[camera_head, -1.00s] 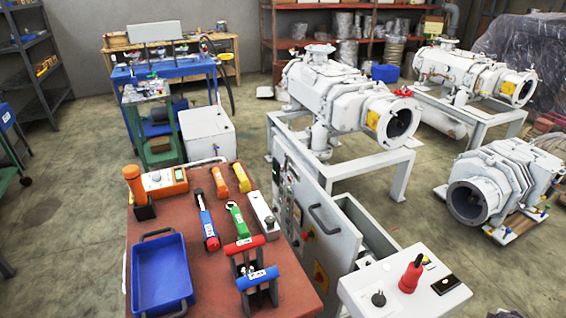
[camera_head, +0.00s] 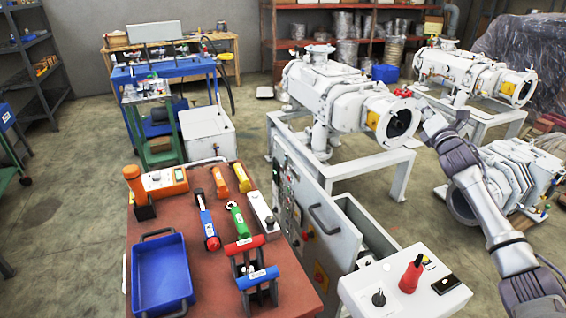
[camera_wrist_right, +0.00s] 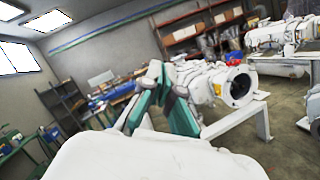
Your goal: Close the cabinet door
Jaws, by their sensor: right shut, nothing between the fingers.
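The cabinet door (camera_head: 316,222) is a grey panel with a dark handle (camera_head: 325,219) and several buttons and switches. It stands open beside the red table, apart from the white cabinet (camera_head: 366,238), whose inside partly shows. My right gripper (camera_head: 424,112) is raised behind and to the right of the door, in front of the white pump's round opening in the picture. It is shut and empty, and not touching the door. Its fingers with teal sides (camera_wrist_right: 163,88) show in the right wrist view, with the pump behind. My left gripper is not in view.
A white control box (camera_head: 405,285) with a red knob stands at the front right. The red table (camera_head: 215,285) holds a blue tray (camera_head: 162,272) and several tools left of the door. White pumps (camera_head: 345,95) on frames stand behind. Floor is clear between cabinet and pumps.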

